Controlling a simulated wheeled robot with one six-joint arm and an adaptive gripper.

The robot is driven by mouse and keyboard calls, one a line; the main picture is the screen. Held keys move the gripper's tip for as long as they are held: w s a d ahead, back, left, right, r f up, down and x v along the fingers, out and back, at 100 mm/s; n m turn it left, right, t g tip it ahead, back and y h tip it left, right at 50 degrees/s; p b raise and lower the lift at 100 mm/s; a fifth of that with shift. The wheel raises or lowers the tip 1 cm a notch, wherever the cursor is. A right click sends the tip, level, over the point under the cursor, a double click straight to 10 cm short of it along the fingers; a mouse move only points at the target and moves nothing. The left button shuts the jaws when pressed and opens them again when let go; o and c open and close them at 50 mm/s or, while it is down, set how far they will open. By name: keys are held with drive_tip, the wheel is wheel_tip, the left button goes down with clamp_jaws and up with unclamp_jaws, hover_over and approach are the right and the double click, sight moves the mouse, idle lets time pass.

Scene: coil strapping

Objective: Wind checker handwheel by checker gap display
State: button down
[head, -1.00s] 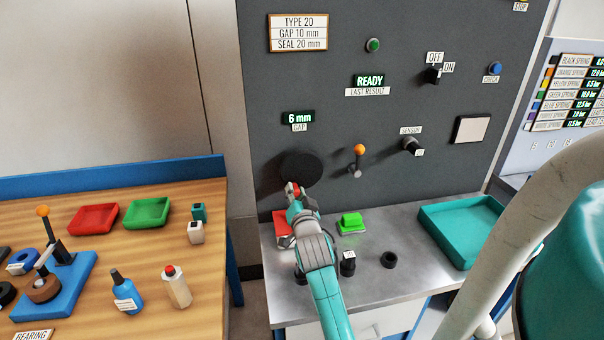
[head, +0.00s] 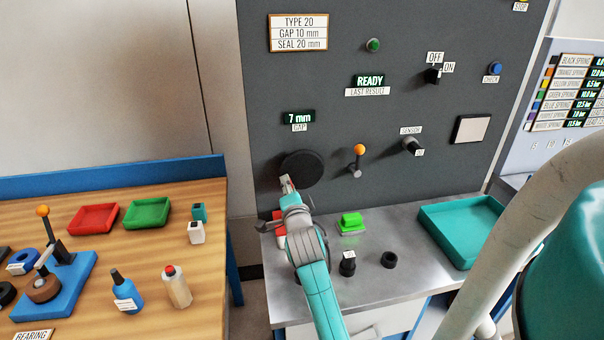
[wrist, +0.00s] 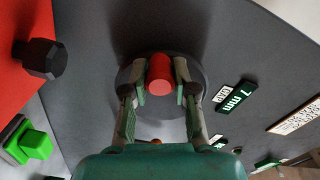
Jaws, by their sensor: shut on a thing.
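The black round handwheel (head: 303,167) is on the dark panel, below the gap display (head: 298,117), which reads 7 mm. In the wrist view the handwheel (wrist: 190,72) lies behind my fingers, and its red knob (wrist: 161,76) is between them. My gripper (head: 286,184) is at the wheel's lower left edge and is shut on the red knob. In the head view the fingers hide the knob. The wrist view also shows the gap display (wrist: 236,97) at 7 mm. A sign (head: 298,33) above reads TYPE 20, GAP 10 mm, SEAL 20 mm.
An orange-tipped lever (head: 358,158) and a sensor knob (head: 411,145) are right of the wheel. A red block (head: 280,228), a green block (head: 350,222), a black ring (head: 389,260) and a teal tray (head: 463,230) are on the metal bench. The result display (head: 369,80) reads READY.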

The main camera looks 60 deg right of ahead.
sight(286, 168)
drive_tip(key=shift+r+m, duration=0.3)
drive_tip(key=shift+m, duration=0.2)
drive_tip(key=m, duration=0.1)
drive_tip(key=r+m, duration=0.1)
drive_tip(key=m, duration=0.1)
drive_tip(key=shift+w+a+r+m, duration=0.15)
drive_tip(key=shift+r+m, duration=0.1)
drive_tip(key=shift+m, duration=0.05)
idle(0.3)
drive_tip(key=r+m, duration=0.1)
drive_tip(key=m, duration=0.1)
drive_tip(key=r+m, duration=0.1)
drive_tip(key=m, duration=0.1)
drive_tip(key=shift+s+m, duration=0.2)
drive_tip(key=shift+m, duration=0.2)
drive_tip(key=shift+d, duration=0.2)
